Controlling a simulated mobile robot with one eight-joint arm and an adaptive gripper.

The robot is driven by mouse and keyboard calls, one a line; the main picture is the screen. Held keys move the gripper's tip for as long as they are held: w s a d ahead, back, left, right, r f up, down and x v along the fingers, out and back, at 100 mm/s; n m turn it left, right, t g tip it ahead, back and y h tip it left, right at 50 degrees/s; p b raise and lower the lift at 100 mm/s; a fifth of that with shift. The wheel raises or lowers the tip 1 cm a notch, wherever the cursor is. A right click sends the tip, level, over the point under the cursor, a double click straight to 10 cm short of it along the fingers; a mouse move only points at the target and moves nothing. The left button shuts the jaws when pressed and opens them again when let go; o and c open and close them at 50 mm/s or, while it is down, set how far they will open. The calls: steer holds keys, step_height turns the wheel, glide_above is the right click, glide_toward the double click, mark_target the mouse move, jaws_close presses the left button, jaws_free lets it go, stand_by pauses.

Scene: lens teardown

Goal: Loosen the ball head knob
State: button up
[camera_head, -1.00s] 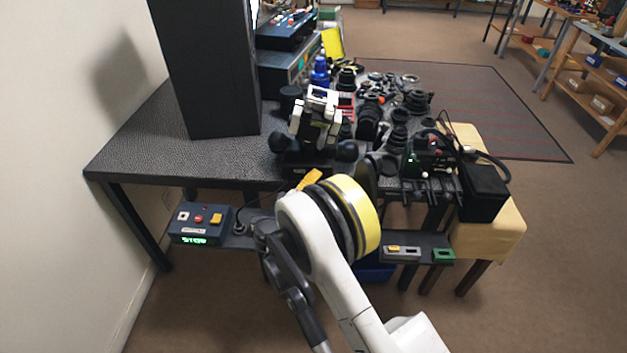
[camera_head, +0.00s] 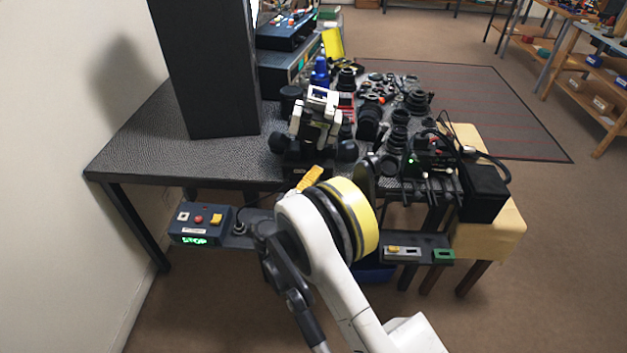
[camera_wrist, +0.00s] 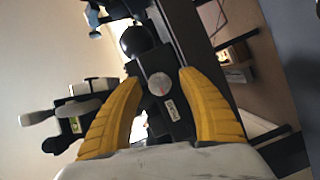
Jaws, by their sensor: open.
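My gripper (camera_wrist: 160,79) is open, with its two yellow fingers on either side of a small round grey knob face (camera_wrist: 159,84). The knob sits on a black block with a small label (camera_wrist: 172,109). I cannot tell whether the fingers touch it. A black ball (camera_wrist: 136,41) lies just beyond the fingertips. In the head view a yellow finger (camera_head: 311,178) shows at the table's front edge, below a white and black device (camera_head: 318,115) on a dark base. Black balls flank that base at left (camera_head: 278,143) and right (camera_head: 347,150). My arm hides the rest of the gripper.
A tall black panel (camera_head: 205,70) stands left on the dark table (camera_head: 130,150). Lens parts (camera_head: 370,120) crowd the right half. A control box (camera_head: 199,222) reading STOP sits on a lower shelf at left. A black box (camera_head: 484,190) stands on the yellow-topped stool at right.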

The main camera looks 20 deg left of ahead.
steer(key=s+a+r, duration=0.1)
steer(key=s, duration=1)
steer(key=shift+s+a, duration=0.4)
steer(key=shift+r, duration=0.1)
steer(key=w+d+r+m+g+h, duration=0.1)
steer(key=w+d+r+m+g, duration=0.15)
steer(key=d+r, duration=0.35)
steer(key=w+d+r+m+g+h, duration=0.15)
steer(key=w+d+r, duration=0.25)
steer(key=d, duration=0.4)
steer(key=s+d+r+m+g+y, duration=0.1)
steer(key=d+r+g, duration=0.15)
steer(key=d, duration=0.35)
steer(key=s+d+r+m+g, duration=0.1)
steer(key=d+r, duration=0.2)
steer(key=d, duration=0.3)
steer(key=s+d+r+m+g+y, duration=0.2)
steer(key=s+d+r+m, duration=0.2)
steer(key=s+d, duration=0.8)
steer(key=s+d+m+y, duration=0.2)
steer(key=s+d, duration=0.3)
steer(key=s, duration=0.6)
steer(key=shift+s+m, duration=0.15)
steer(key=shift+m, duration=0.75)
